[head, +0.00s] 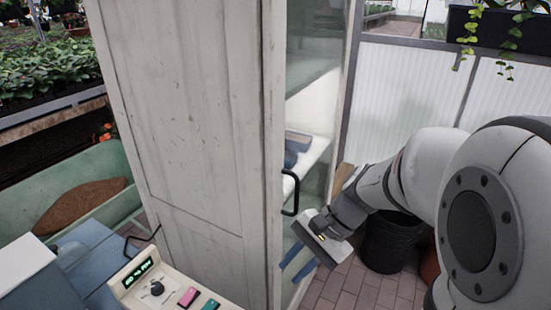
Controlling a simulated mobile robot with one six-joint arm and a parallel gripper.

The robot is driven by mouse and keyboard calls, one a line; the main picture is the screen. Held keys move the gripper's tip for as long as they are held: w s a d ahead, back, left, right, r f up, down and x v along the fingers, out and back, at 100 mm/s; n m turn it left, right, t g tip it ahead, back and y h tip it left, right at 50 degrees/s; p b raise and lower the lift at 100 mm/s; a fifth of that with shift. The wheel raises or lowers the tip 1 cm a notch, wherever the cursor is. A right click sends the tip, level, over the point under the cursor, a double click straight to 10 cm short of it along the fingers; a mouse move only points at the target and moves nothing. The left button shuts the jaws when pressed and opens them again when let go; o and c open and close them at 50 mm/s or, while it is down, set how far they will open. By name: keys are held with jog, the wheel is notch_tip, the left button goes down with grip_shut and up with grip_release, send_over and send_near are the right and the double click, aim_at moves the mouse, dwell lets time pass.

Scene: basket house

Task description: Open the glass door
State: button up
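The glass door (312,98) is on the right-hand face of a tall, worn white cabinet (195,120), seen at a steep angle. Shelves and a few folded or stacked items show through it. A black bar handle (291,193) stands out from the door's near edge. I cannot tell from this angle whether the door is fully closed. My gripper (297,263) is below and slightly right of the handle, in front of the lower part of the door. Its two blue fingers are apart, with nothing visible between them. It looks clear of the handle.
A small console (168,290) with a lit display, knob and pink and teal blocks stands at the front. A dark bin (391,241) is on the brick floor (350,288) behind my arm. A green tub (90,185) and plant beds lie left.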

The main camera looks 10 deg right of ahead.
aim_at(296, 210)
jog(key=w+d+r+m+t+y, duration=0.3)
jog(key=w+d+m+t+y, duration=0.65)
jog(key=w+m, duration=0.4)
jog(key=shift+g+h, duration=0.35)
jog(key=x, duration=0.3)
jog(key=p+x, duration=0.1)
jog(key=x, duration=0.3)
jog(key=shift+w+d+r, duration=0.15)
jog(key=shift+w+r, duration=0.05)
jog(key=shift+w, duration=0.2)
jog(key=shift+c, duration=0.4)
jog(key=c, duration=0.4)
grip_shut()
